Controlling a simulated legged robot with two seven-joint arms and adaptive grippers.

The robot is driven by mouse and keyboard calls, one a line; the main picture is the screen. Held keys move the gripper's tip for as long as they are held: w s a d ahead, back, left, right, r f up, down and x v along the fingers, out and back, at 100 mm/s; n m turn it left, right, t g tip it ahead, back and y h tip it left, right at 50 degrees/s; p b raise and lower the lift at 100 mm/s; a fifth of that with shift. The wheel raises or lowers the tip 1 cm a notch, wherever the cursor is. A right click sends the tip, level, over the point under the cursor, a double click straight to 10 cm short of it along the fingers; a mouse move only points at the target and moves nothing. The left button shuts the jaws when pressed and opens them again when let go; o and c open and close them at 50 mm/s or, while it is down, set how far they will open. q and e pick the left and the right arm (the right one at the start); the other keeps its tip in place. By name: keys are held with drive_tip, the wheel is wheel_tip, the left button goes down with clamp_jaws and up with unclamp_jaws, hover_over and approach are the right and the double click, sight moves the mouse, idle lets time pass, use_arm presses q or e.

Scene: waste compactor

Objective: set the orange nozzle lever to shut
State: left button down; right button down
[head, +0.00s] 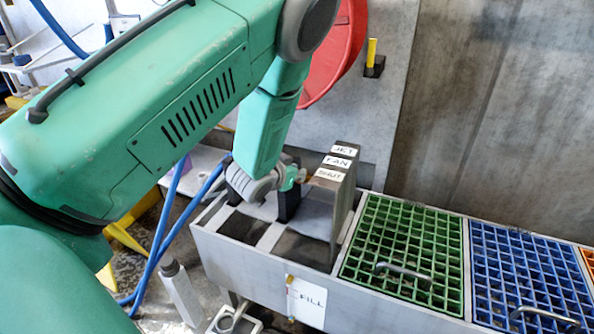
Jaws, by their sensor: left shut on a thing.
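No orange lever shows in the head view; if it is by the labelled plate, my left arm or the plate hides it. The upright grey plate (345,208) carries the labels JET, FAN and SHUT, with SHUT (330,174) nearest. My left gripper (292,178) is just left of this plate, level with the SHUT label. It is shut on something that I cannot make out. Its fingers are small and partly hidden. My right gripper is not in view.
The plate stands on a grey trough (262,268) marked FILL. Green (400,245) and blue (525,275) grates with handles lie to the right. A blue hose (172,225) hangs at left. A yellow peg (372,52) and red disc (335,60) are behind.

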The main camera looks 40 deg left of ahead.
use_arm(q)
drive_tip(key=shift+a, duration=0.35)
drive_tip(key=c, duration=1.6)
unclamp_jaws()
drive_tip(key=shift+a+f, duration=0.15)
drive_tip(key=shift+o, duration=0.2)
drive_tip(key=shift+w+a+f, duration=0.1)
drive_tip(key=shift+w, duration=0.05)
drive_tip(key=shift+s+d+r, duration=0.2)
drive_tip(key=shift+d+r, duration=0.15)
drive_tip(key=v, duration=1.1)
drive_tip(key=shift+s+a, duration=0.25)
drive_tip(key=shift+a, duration=0.05)
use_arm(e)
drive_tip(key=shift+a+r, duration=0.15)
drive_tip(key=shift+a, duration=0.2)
use_arm(q)
drive_tip(key=shift+a+f, duration=0.1)
